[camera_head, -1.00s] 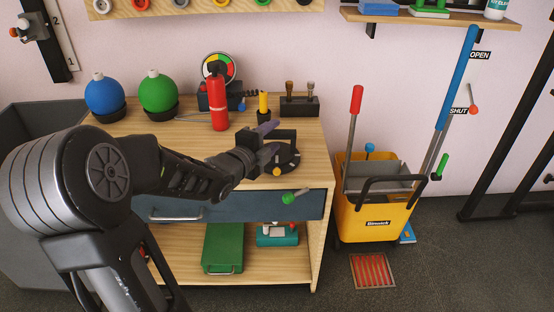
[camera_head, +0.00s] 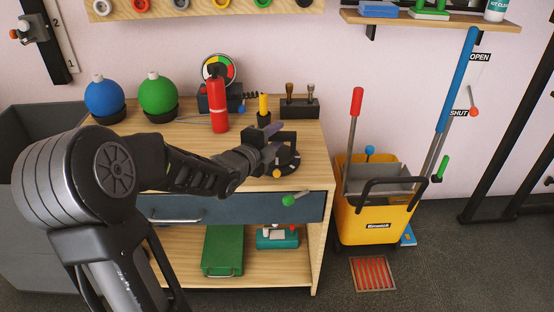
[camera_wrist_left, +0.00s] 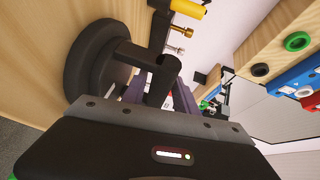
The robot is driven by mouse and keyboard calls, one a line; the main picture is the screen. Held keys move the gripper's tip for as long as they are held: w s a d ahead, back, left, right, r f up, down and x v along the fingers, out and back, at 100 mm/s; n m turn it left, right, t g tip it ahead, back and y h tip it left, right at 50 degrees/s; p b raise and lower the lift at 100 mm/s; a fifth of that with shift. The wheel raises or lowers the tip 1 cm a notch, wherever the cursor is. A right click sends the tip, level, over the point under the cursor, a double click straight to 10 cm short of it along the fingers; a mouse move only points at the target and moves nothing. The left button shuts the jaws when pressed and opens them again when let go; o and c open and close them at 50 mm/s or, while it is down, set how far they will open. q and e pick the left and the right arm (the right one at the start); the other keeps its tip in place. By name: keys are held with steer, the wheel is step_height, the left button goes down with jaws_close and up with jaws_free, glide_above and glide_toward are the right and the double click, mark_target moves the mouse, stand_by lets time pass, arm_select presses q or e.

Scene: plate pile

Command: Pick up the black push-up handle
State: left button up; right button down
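The black push-up handle (camera_head: 287,139) stands on its round base on the right part of the wooden bench top. In the left wrist view, its dark round base (camera_wrist_left: 84,62) is at the upper left and its bar (camera_wrist_left: 161,82) runs down between the purple-grey fingers. My left gripper (camera_head: 273,145) is at the handle, with its fingers apart on either side of the bar. The palm hides part of the fingers, and contact with the bar cannot be made out. My right gripper is not in view.
A red extinguisher-like bottle (camera_head: 219,103), a yellow-topped tool (camera_head: 263,108) and a dark holder (camera_head: 299,107) stand behind the handle. Green (camera_head: 158,93) and blue (camera_head: 104,96) balls sit at the back left. A yellow mop bucket (camera_head: 372,219) stands right of the bench.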

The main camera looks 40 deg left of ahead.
arm_select(q)
jaws_close()
stand_by(0.9)
steer(key=shift+r, duration=0.15)
